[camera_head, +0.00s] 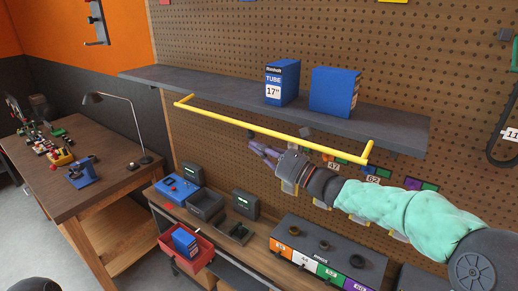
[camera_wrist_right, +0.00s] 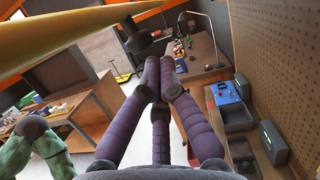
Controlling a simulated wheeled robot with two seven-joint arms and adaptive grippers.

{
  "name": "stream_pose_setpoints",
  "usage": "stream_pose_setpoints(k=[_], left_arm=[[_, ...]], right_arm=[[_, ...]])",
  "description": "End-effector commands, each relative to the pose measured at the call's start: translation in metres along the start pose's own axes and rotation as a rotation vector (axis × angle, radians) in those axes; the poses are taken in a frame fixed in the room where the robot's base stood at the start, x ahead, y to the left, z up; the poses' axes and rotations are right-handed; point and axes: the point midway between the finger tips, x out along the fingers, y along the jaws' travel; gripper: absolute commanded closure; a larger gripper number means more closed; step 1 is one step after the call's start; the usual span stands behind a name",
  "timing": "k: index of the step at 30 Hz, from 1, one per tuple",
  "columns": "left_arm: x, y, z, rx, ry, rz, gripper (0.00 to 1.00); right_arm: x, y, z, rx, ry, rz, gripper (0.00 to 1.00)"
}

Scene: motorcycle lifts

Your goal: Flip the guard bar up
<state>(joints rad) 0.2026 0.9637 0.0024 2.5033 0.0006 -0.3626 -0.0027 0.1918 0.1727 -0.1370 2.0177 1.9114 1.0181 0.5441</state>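The yellow guard bar (camera_head: 262,129) runs along the front of the dark wall shelf (camera_head: 230,93), with its two end arms reaching back to the shelf. It sits around the shelf's front edge level, slightly below and in front of it. In the right wrist view the bar (camera_wrist_right: 90,38) crosses the upper left, apart from the fingers (camera_wrist_right: 160,75). The fingers run close together and hold nothing visible; their opening is unclear. My left gripper is not in view.
Two blue boxes (camera_head: 282,82) (camera_head: 335,91) stand on the shelf. Below are a workbench with a labelled dark bin unit (camera_head: 325,252), and a red bin (camera_head: 187,251). A wooden table (camera_head: 90,180) with a lamp is at left. Pegboard (camera_head: 300,40) closes off the back.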

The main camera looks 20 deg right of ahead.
Motion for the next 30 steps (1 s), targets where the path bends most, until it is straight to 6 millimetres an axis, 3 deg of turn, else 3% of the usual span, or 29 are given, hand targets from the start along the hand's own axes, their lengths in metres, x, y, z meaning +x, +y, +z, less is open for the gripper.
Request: stream_pose_setpoints(k=[30], left_arm=[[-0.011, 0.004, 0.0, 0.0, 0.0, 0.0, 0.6]], right_arm=[[0.003, 0.008, 0.013, 0.155, -0.001, -0.038, 1.0]])
